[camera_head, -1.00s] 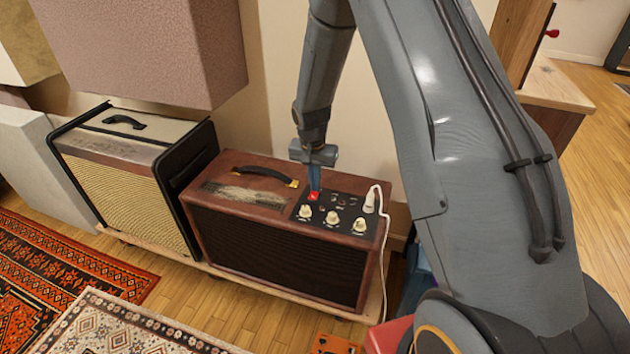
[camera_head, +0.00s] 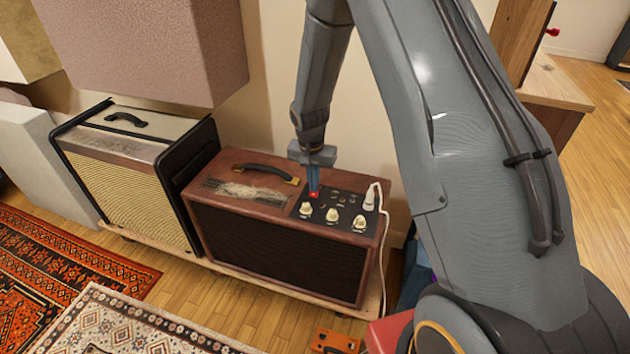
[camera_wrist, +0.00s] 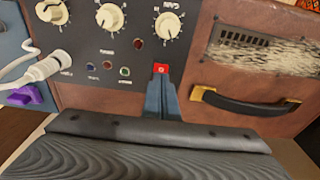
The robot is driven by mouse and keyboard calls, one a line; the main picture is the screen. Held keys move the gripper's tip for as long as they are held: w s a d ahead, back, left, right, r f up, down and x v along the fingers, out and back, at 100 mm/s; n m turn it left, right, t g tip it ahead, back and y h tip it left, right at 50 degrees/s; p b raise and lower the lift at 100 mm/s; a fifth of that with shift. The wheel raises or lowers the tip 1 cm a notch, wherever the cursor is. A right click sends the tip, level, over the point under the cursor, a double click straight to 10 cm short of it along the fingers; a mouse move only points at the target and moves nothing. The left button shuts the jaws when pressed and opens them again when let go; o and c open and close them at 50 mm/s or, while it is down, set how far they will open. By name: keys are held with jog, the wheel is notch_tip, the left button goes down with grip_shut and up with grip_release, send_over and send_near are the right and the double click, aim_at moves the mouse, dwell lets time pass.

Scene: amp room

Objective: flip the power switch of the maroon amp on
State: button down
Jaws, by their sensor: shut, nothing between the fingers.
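The maroon amp (camera_head: 278,255) stands on a low wooden board, with a black control panel (camera_head: 327,228) on the right of its top. A small red switch (camera_wrist: 161,69) sits at the panel's edge in the wrist view; in the head view the red switch (camera_head: 313,195) shows just below my fingertips. My gripper (camera_head: 313,186) points down with its fingers shut and empty. In the wrist view the fingertips (camera_wrist: 161,84) are right at the switch and overlap its near edge. I cannot tell whether they touch it or which way it is set.
Cream knobs (camera_wrist: 110,17) and a plugged-in white cable (camera_wrist: 42,69) are close by on the panel. The amp's black handle (camera_wrist: 250,104) lies beside the fingers. A tan-grilled amp (camera_head: 130,185) stands to the left, and a pink padded block (camera_head: 145,50) hangs above.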

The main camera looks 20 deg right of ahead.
jog(key=shift+r+p, duration=0.4)
jog(key=shift+r, duration=0.15)
notch_tip(320, 180, up, 13)
jog(key=s+a+p, duration=0.1)
jog(key=p, duration=0.1)
jog(key=shift+s, duration=0.2)
jog(key=shift+f, duration=0.1)
jog(key=shift+w+d+p, duration=0.4)
jog(key=shift+w+p, duration=0.25)
jog(key=shift+p, duration=0.1)
jog(key=shift+f, duration=0.15)
send_near(312, 196)
jog(key=w+f, duration=0.1)
jog(key=f, duration=0.1)
jog(key=w+d+f, duration=0.1)
jog(key=f, duration=0.1)
jog(key=w+d+f, duration=0.1)
jog(key=f, duration=0.1)
jog(key=shift+w+d, duration=0.25)
jog(key=shift+w, duration=0.1)
